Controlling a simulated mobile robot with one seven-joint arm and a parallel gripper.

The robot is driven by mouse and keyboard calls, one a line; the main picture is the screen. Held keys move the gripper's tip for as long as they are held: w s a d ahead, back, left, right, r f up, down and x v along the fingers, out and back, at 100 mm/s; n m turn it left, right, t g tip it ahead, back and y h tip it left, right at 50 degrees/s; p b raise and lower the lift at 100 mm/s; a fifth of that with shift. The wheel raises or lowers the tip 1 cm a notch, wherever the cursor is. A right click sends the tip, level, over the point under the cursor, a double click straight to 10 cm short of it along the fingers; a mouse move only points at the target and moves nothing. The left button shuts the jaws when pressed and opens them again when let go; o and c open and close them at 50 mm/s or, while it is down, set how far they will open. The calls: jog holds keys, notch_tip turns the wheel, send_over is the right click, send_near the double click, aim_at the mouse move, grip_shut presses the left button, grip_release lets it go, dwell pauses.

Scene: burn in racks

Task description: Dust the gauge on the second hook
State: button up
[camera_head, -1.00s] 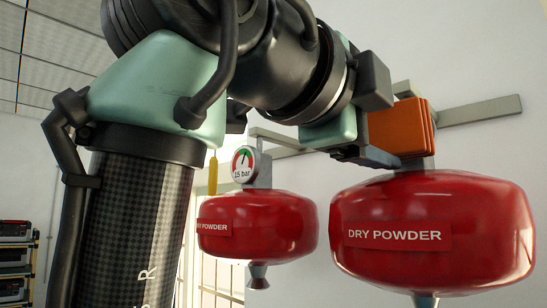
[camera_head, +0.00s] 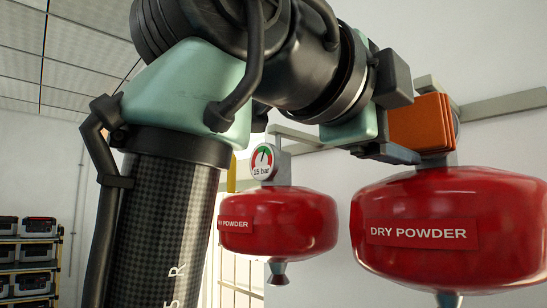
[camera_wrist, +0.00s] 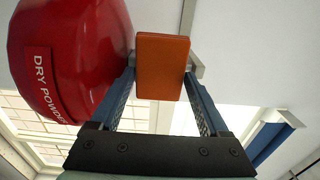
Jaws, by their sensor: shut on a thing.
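My gripper (camera_wrist: 161,75) is shut on an orange block (camera_wrist: 162,66), held between the two fingertips. In the head view the block (camera_head: 418,123) is just above the nearer red "DRY POWDER" extinguisher (camera_head: 440,262), at its neck. A grey round rim shows behind the block's right edge; any gauge face there is hidden. I cannot tell whether the block touches it. The farther red extinguisher (camera_head: 285,232) hangs to the left, its round gauge (camera_head: 263,162) marked "15 bar" in plain view. In the wrist view a red extinguisher (camera_wrist: 72,45) is left of the fingers.
A grey wall rail (camera_head: 505,103) runs behind the nearer extinguisher, and a hook bracket (camera_head: 295,135) reaches out above the farther one. A shelf rack with several dark cases (camera_head: 36,252) stands at the far left. Bright window panes are behind the farther extinguisher.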

jog(key=shift+w+a, duration=0.2)
jog(key=shift+w, duration=0.15)
jog(key=shift+f, duration=0.1)
jog(key=shift+s+a+f, duration=0.1)
jog(key=shift+s+a, duration=0.3)
jog(key=shift+a, duration=0.2)
jog(key=shift+b+v, duration=0.5)
jog(key=shift+v, duration=1.65)
jog(key=shift+s, duration=0.15)
jog(key=v, duration=0.3)
jog(key=shift+d, duration=0.2)
